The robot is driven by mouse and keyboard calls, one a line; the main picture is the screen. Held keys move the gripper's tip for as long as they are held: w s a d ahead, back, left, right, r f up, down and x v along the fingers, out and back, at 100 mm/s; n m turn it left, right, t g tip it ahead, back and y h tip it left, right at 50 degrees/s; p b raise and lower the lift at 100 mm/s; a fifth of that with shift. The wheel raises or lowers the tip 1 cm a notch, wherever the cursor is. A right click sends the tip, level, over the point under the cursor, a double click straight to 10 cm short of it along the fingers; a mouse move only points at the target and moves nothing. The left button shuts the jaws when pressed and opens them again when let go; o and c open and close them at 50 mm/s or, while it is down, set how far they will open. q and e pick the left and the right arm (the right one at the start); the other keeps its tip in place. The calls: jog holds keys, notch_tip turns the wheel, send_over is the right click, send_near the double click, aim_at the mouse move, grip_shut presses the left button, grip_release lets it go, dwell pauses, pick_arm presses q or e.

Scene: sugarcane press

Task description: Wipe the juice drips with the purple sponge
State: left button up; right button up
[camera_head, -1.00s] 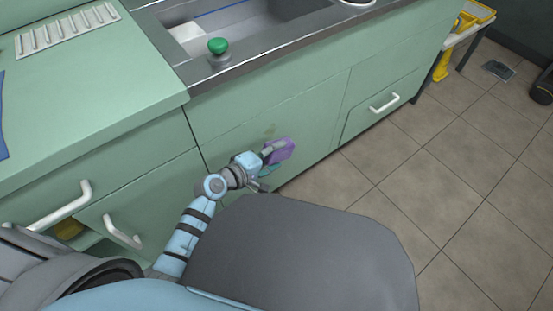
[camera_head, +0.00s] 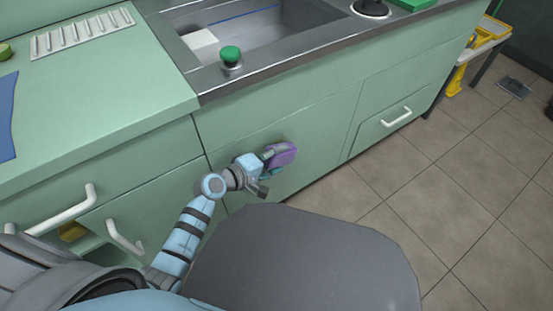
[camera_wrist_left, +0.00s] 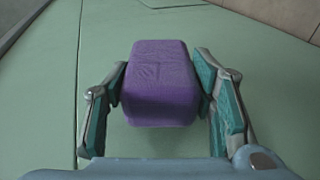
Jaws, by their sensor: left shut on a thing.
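The purple sponge (camera_head: 282,153) is at the green cabinet front (camera_head: 310,130) below the sink. My left gripper (camera_head: 270,158) is shut on it, with its teal fingers on both sides. In the left wrist view the sponge (camera_wrist_left: 160,85) sits between the two fingers, close to the green panel; I cannot tell whether it touches. No drips can be made out on the panel now; the part behind the sponge and gripper is hidden. My right gripper is not in view.
A steel sink (camera_head: 250,35) and a green-knobbed button (camera_head: 231,58) are on top. White handles (camera_head: 397,117) stick out from the cabinet fronts. A yellow item (camera_head: 475,50) stands at the far right.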

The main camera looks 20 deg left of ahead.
pick_arm(q)
jog(key=shift+w+a+b, duration=0.45)
jog(key=shift+w+a, duration=0.05)
jog(key=shift+a, duration=0.15)
jog(key=shift+w+d+f+b, duration=0.1)
jog(key=shift+w+d+b, duration=0.5)
jog(key=shift+w+d, duration=0.8)
jog(key=shift+w+a, duration=0.2)
jog(key=shift+a, duration=0.05)
jog(key=shift+s+a, duration=0.65)
jog(key=shift+s, duration=0.15)
jog(key=shift+s+a, duration=0.6)
jog(key=shift+s, duration=0.2)
jog(key=s+d+p, duration=0.2)
jog(key=s+d, duration=0.1)
jog(key=d, duration=0.1)
jog(key=shift+s+d, duration=0.35)
jog(key=shift+s, duration=0.05)
